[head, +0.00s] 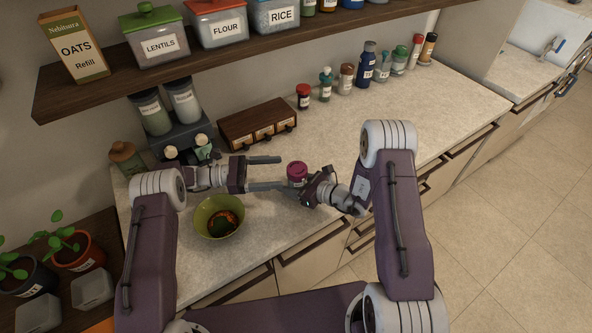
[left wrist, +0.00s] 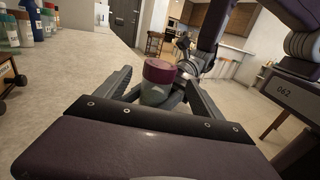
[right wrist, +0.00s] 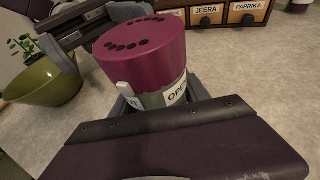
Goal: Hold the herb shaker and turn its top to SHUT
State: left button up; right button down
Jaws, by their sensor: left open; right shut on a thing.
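The herb shaker (head: 297,170) has a magenta top with dark holes and a grey-green body. In the right wrist view the shaker (right wrist: 143,50) shows an OPEN label on its body and a second, partly hidden label near a pale tab on the top. My right gripper (head: 305,190) is shut on the shaker's body. My left gripper (head: 268,173) is open and points at the shaker from the left. In the left wrist view the shaker (left wrist: 158,80) stands between and beyond the open fingers; I cannot tell whether they touch it.
A green bowl (head: 204,215) with dark and orange contents sits on the counter near my left gripper. A small wooden drawer box (head: 257,127) stands behind. Several bottles (head: 367,65) line the back. A shelf (head: 110,83) hangs above. The counter's right part is clear.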

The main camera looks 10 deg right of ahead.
aim_at(296, 171)
pick_arm(q)
jog(key=d, duration=0.7)
jog(key=shift+s, duration=0.35)
